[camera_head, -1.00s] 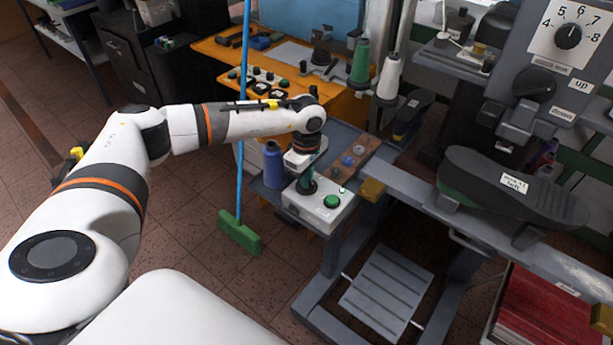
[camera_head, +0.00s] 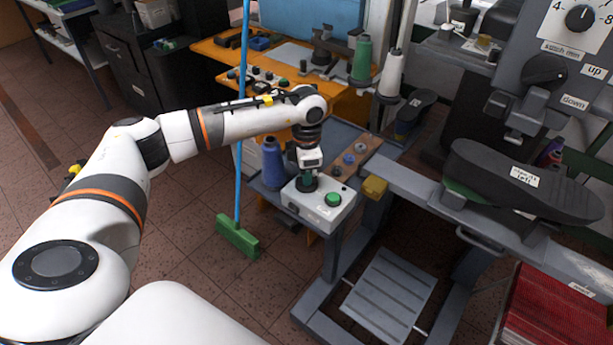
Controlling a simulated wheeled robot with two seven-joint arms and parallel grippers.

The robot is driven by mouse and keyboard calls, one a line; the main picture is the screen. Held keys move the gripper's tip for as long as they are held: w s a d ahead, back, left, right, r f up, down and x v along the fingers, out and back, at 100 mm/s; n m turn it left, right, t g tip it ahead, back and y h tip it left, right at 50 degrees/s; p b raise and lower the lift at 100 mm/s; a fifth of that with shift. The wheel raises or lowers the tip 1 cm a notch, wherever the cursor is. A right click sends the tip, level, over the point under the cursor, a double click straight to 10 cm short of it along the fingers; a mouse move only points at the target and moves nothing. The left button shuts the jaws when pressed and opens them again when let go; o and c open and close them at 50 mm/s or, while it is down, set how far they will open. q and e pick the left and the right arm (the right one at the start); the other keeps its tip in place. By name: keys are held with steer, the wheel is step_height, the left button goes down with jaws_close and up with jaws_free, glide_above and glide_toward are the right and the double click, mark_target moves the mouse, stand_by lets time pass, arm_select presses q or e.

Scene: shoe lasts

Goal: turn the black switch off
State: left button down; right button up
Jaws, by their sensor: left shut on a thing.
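A pale grey control box (camera_head: 318,211) stands on the low grey shelf in the middle of the picture. On its top are a round green button (camera_head: 333,199) and the black switch (camera_head: 305,187), left of the button. My left gripper (camera_head: 307,179) reaches down from above and is shut on the black switch. The gripper hides most of the switch, so its exact turn cannot be told. My right gripper is not in view.
A blue thread spool (camera_head: 273,165) stands close left of the gripper. A wooden strip with round knobs (camera_head: 355,154) lies behind the box. A blue pole with a green broom head (camera_head: 238,236) stands to the left. A machine with a shoe last (camera_head: 520,182) is at right.

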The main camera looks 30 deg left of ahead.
arm_select(q)
steer(key=n+b, duration=0.1)
steer(key=n, duration=0.3)
steer(key=shift+n, duration=0.3)
steer(key=shift+n+b, duration=0.45)
steer(key=shift+n, duration=1.25)
steer(key=shift+r+n, duration=0.1)
steer(key=shift+n, duration=0.2)
steer(key=c, duration=1.5)
jaws_free()
step_height(320, 180, up, 12)
steer(key=b, duration=0.2)
